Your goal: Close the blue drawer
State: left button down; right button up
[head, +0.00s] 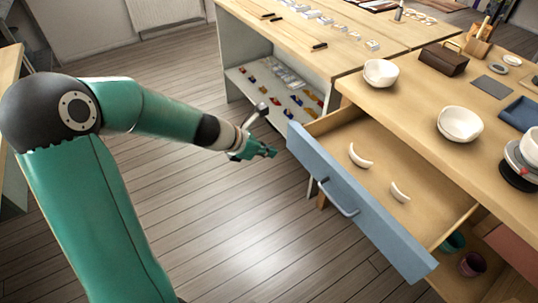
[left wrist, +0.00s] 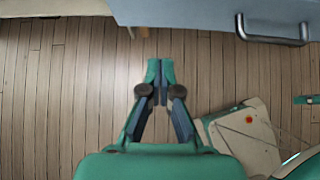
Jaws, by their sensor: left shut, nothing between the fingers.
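The blue drawer (head: 355,205) is pulled out from the wooden table at the right in the head view. Its blue front has a grey bar handle (head: 338,198), and two white curved pieces (head: 360,156) lie inside on its wooden floor. My left gripper (head: 272,153) is shut and empty, just left of the far end of the drawer front, apart from it. In the left wrist view the gripper (left wrist: 160,72) points at the drawer front (left wrist: 190,14), with floor showing between them; the handle (left wrist: 272,38) is to the right.
A second table (head: 300,50) with a lower shelf stands behind. Wooden floor (head: 225,215) is clear in front of the drawer.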

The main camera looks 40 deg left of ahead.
aim_at(301, 153)
pick_arm(q)
jog(key=x, duration=0.3)
jog(key=w+r+b+x, duration=0.1)
jog(key=x, duration=0.4)
jog(key=shift+w+d, duration=0.35)
jog(key=shift+w, duration=0.05)
jog(key=shift+w+d+f, duration=0.15)
jog(key=shift+w+d, duration=0.05)
jog(key=shift+w, duration=0.4)
